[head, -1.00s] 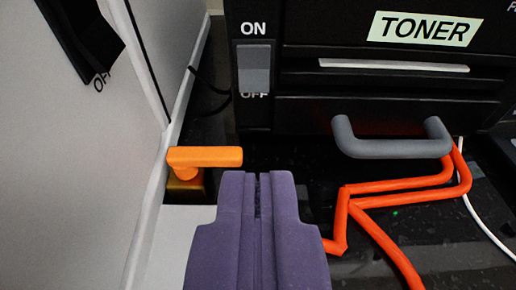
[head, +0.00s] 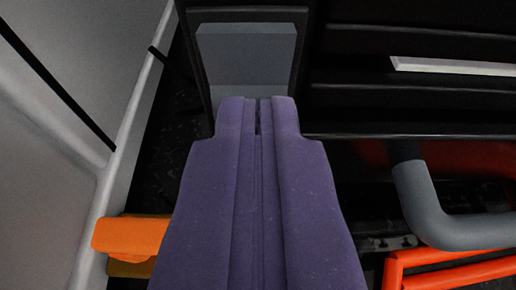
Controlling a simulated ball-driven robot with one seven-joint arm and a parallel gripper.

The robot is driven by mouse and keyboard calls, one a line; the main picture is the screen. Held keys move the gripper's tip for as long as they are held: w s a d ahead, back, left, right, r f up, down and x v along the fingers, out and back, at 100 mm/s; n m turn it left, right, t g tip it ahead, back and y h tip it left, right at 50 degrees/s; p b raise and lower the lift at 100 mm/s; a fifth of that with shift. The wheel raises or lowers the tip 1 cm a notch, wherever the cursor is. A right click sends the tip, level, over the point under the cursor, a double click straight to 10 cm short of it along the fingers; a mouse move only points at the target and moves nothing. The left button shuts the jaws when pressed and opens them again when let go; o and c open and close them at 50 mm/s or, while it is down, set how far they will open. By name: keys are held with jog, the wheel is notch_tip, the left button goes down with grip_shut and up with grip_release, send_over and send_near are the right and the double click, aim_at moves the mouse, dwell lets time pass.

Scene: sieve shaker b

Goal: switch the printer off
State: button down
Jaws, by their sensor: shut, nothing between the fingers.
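The printer (head: 350,110) is the black machine filling the upper right. Its grey rocker switch (head: 246,50) sits in a black frame at the top, left of the middle. My purple gripper (head: 257,101) is shut and empty. Its fingertips are in front of the lower part of the switch and cover it. I cannot tell whether they touch it. The ON label is out of view and the OFF label cannot be seen.
A grey handle (head: 428,205) sticks out at the right, with orange tubing (head: 440,262) below it. An orange lever (head: 130,235) stands low on the left beside a pale cabinet wall (head: 50,190). A pale strip (head: 450,67) runs across the printer front.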

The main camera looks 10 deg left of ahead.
jog(key=shift+f+b, duration=0.15)
jog(key=shift+b, duration=0.8)
jog(key=shift+w, duration=0.1)
